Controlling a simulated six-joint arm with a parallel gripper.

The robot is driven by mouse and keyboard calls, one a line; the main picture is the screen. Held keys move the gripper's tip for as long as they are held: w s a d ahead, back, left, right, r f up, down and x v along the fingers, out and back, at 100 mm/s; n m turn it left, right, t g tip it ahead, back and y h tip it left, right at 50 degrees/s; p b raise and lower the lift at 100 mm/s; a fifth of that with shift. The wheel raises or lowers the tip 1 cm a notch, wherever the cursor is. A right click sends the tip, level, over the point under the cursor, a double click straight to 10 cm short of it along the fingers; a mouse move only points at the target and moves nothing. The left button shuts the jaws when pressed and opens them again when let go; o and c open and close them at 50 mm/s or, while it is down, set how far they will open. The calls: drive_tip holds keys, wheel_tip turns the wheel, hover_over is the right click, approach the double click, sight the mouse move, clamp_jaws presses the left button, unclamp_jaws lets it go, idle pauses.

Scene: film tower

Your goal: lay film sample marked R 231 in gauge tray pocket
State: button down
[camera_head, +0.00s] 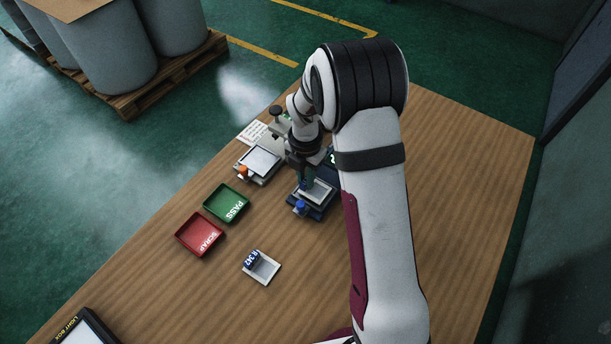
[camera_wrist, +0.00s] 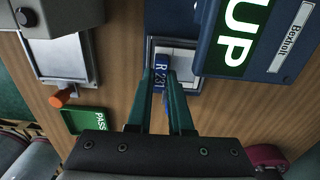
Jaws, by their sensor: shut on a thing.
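My gripper (camera_wrist: 160,78) has green fingers shut on the blue tab of the film sample marked R 231 (camera_wrist: 158,63). In the head view my gripper (camera_head: 307,183) is low over the navy gauge (camera_head: 325,208), which has a blue knob. The wrist view shows the sample at the pale, grey-rimmed pocket (camera_wrist: 152,44) of this gauge. I cannot tell whether the film rests in the pocket or is just above it. The fingers and tab hide part of the film. A navy panel reading UP (camera_wrist: 235,35) stands beside the pocket.
A grey device (camera_head: 258,162) with an orange knob stands left of the navy gauge. Green PASS (camera_head: 222,203) and red SCRAP (camera_head: 198,236) trays lie further left. A light box (camera_head: 88,330) is at bottom left. The table's right side is clear.

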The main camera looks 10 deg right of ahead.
drive_tip(key=shift+f, duration=0.2)
drive_tip(key=c, duration=0.7)
unclamp_jaws()
drive_tip(key=shift+c, duration=0.2)
drive_tip(key=shift+o, duration=0.3)
drive_tip(key=o, duration=0.5)
drive_tip(key=shift+r, duration=3.5)
drive_tip(key=shift+r, duration=0.1)
